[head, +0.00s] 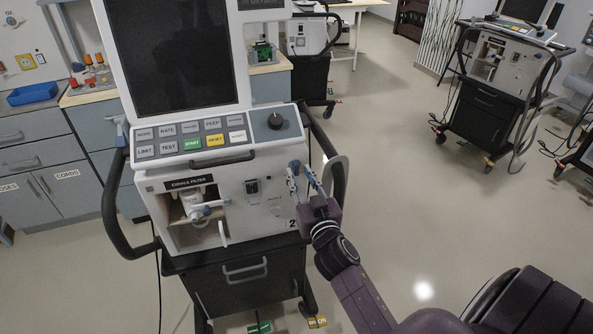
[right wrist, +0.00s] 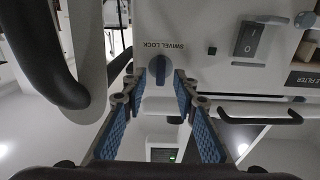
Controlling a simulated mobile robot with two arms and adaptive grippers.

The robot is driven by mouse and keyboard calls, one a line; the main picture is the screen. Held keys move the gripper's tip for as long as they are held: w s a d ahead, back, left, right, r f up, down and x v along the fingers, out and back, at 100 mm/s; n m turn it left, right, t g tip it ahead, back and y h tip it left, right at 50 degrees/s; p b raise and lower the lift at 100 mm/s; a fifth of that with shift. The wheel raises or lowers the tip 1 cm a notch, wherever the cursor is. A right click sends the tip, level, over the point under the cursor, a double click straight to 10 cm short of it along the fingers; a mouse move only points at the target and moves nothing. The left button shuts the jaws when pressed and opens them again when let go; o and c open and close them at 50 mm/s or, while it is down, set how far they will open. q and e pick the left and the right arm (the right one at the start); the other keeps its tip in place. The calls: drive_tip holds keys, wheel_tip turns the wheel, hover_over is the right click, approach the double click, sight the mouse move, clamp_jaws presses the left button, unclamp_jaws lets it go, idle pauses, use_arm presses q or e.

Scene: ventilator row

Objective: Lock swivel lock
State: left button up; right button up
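The ventilator (head: 215,150) stands on a dark cart in the head view. In the head view the knob is largely hidden at the panel's right side. My right gripper (head: 300,175) is at that side of the panel. In the right wrist view its blue-padded fingers (right wrist: 160,88) are open, one on each side of the knob, with nothing gripped. I cannot tell whether they touch it. My left gripper is not in view.
A black curved handle rail (head: 337,178) runs close to the right of my gripper. A power switch (right wrist: 248,40) and a small handle (right wrist: 260,115) are on the panel nearby. More ventilator carts (head: 478,125) stand farther back. The floor to the right is open.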

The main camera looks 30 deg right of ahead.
drive_tip(key=shift+x, duration=0.9)
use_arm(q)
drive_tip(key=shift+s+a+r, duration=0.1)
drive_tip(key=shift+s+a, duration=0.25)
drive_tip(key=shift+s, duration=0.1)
use_arm(e)
drive_tip(key=shift+w, duration=0.2)
clamp_jaws()
